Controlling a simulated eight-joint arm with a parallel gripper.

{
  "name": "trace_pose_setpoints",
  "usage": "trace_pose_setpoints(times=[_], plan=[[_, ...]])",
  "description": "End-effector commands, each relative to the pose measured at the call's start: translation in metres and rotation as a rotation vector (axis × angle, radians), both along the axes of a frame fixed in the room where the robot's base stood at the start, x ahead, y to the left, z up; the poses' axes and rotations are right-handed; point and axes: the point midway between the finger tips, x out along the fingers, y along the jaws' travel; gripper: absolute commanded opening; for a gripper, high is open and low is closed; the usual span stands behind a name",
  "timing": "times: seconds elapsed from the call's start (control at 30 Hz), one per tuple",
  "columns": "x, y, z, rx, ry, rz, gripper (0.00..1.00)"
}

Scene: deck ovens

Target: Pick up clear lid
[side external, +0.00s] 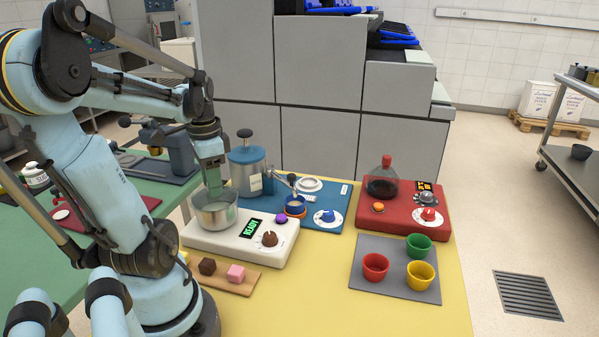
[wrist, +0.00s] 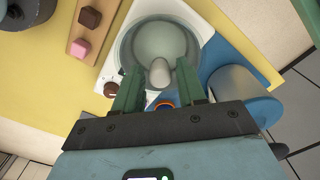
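A steel pot (side external: 215,213) stands on the white hot plate unit (side external: 240,243) with a green lit display. In the wrist view the pot is seen from above, covered by a clear round lid (wrist: 158,38) with a pale grey knob (wrist: 160,73). In the side view the lid is hard to make out behind my gripper (side external: 213,186). My gripper points down over the pot. In the wrist view its two green fingers (wrist: 159,78) are spread, one on each side of the knob, with gaps between them and it.
A board (side external: 228,278) with brown and pink cubes lies in front of the white unit. A blue-lidded canister (side external: 249,172) stands close behind the pot. A red unit (side external: 408,207) with a glass vessel and a grey mat (side external: 395,286) with coloured cups are to the right. The front yellow tabletop is clear.

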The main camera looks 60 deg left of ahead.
Motion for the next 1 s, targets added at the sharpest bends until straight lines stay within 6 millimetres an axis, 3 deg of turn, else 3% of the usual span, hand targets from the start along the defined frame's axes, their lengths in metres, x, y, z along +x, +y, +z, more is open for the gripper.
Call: trace_pose_setpoints(times=[0.03,0.23,0.27,0.67,1.0], plan=[[0.0,0.0,0.0,0.0,0.0,0.0,0.32],[0.0,0.0,0.0,0.0,0.0,0.0,0.01],[0.0,0.0,0.0,0.0,0.0,0.0,0.0],[0.0,0.0,0.002,0.0,0.0,0.0,0.0],[0.0,0.0,0.026,-0.002,0.001,0.0,0.0]])
